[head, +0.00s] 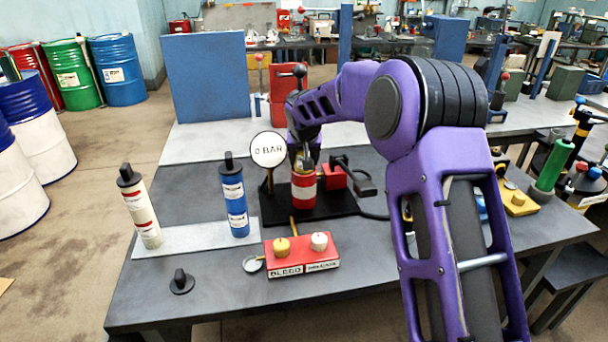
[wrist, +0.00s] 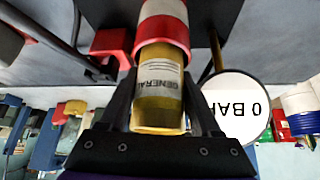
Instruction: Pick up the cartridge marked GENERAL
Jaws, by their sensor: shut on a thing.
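The cartridge marked GENERAL (wrist: 158,88) is gold with a pale label, which reads upside down in the wrist view. My gripper (wrist: 161,73) is shut around it, one black finger on each side. The far end of the cartridge meets a red-and-white banded cylinder (wrist: 163,20); I cannot tell how deep it sits in it. In the head view, the banded cylinder (head: 304,188) stands upright on a black base, and my gripper (head: 304,160) is directly above it. The cartridge is mostly hidden there.
A round gauge reading 0 BAR (head: 268,150) stands close left of my gripper. A red block (head: 333,177) is close on the right. A blue cartridge (head: 234,196) and a cream one (head: 140,207) stand on a pale strip. A red BLEED box (head: 301,254) is in front.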

